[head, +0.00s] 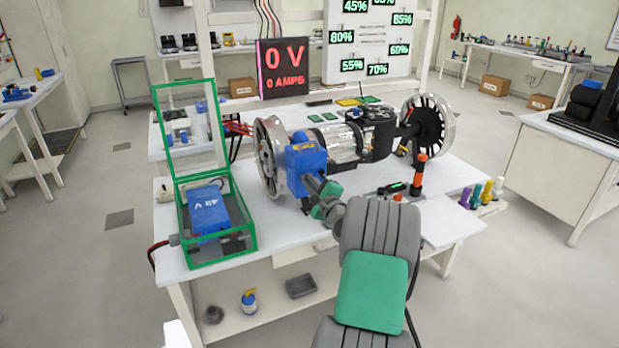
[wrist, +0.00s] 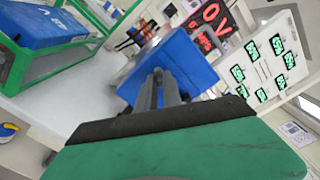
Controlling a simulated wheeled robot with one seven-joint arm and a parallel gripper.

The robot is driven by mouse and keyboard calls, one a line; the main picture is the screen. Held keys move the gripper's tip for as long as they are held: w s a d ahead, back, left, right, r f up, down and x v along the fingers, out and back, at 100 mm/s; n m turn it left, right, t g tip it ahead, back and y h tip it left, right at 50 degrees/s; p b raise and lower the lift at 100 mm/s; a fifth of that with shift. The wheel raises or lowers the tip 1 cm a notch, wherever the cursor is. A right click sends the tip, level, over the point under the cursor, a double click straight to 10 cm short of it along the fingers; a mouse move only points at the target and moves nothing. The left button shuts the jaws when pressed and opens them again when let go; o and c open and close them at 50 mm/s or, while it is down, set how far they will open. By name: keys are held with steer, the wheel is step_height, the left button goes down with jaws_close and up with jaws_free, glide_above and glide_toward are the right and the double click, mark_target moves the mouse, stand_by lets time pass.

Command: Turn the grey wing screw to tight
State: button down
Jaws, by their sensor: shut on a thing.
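A blue block (head: 306,155) is mounted beside the left wheel of the chassis rig on the white workbench. My gripper (head: 310,181) reaches up to the lower front of this block. In the wrist view the two grey fingers of my gripper (wrist: 159,76) are close together against the face of the blue block (wrist: 185,58). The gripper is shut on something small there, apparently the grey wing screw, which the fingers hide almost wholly. How far the screw is turned cannot be told.
A green-framed clear case (head: 252,212) with its lid raised holds a blue 48 V battery (head: 208,210) at the left. The motor and right wheel (head: 428,125) extend behind. An orange-and-black tool (head: 419,172) stands right of my arm. A display (head: 283,68) reads 0 V, 0 AMPS.

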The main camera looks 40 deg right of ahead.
steer(key=shift+a+m+p, duration=0.1)
steer(key=shift+m+p, duration=3.85)
steer(key=shift+m, duration=2.05)
steer(key=c, duration=1.5)
jaws_free()
steer(key=shift+w+f, duration=0.1)
steer(key=b+v, duration=0.2)
steer(key=v, duration=0.5)
steer(key=shift+s+a, duration=0.2)
steer(key=shift+s, duration=0.2)
